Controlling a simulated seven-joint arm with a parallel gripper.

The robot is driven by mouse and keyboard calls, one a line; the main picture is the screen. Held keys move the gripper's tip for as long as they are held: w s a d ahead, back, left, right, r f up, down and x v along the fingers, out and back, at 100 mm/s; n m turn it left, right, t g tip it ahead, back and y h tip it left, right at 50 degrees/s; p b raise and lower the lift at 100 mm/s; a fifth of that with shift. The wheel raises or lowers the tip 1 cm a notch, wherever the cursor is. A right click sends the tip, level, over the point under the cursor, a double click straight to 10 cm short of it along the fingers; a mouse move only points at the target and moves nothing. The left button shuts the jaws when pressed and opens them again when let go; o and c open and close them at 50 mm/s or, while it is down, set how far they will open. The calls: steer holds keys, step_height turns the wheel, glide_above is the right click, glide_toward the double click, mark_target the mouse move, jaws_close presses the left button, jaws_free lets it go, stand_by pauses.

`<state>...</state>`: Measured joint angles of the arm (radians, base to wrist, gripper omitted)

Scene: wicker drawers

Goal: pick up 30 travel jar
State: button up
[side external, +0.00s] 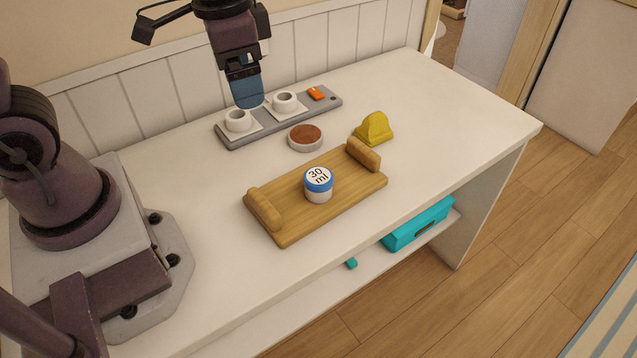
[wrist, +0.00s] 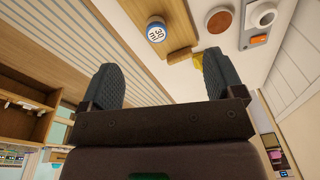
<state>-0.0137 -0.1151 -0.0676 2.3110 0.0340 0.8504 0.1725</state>
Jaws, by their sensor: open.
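The 30 ml travel jar (side external: 318,185) is a small round white jar with a blue-rimmed lid marked "30 ml". It stands upright on a wooden tray (side external: 285,232) with a raised handle at each end. The jar also shows near the top of the wrist view (wrist: 157,30). My gripper (side external: 248,100) is above the back of the white table, over the grey tray and well away from the jar. In the wrist view its two dark fingers (wrist: 162,85) are wide apart with nothing between them.
Behind the wooden tray are a round brown-topped container (side external: 306,137), a yellow wedge-shaped object (side external: 374,129) and a grey tray (side external: 230,144) with two white cups (side external: 284,101) and an orange item (side external: 316,93). A teal box (side external: 418,224) sits on the shelf below. The table's right end is clear.

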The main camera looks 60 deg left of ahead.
mark_target(319, 176)
steer(key=w+d+f+m, duration=0.1)
steer(key=w+f+m, duration=0.2)
steer(key=f+m, duration=0.1)
steer(key=w+d+f+m, duration=0.1)
steer(key=w+f+m, duration=0.3)
steer(key=w+d+f+m+g, duration=0.1)
steer(key=w+f+m, duration=0.2)
steer(key=f, duration=0.1)
steer(key=shift+w+m, duration=0.2)
steer(key=shift+m, duration=0.2)
step_height(319, 176, down, 7)
steer(key=shift+f, duration=0.1)
steer(key=shift+s+d+f, duration=0.1)
steer(key=shift+d+f, duration=0.05)
steer(key=shift+f, duration=0.75)
steer(key=shift+s+d+f, duration=0.1)
steer(key=shift+d+f, duration=0.05)
steer(key=shift+f, duration=0.75)
steer(key=shift+d+f, duration=0.15)
steer(key=shift+f, duration=0.75)
steer(key=c, duration=1)
steer(key=shift+r, duration=0.1)
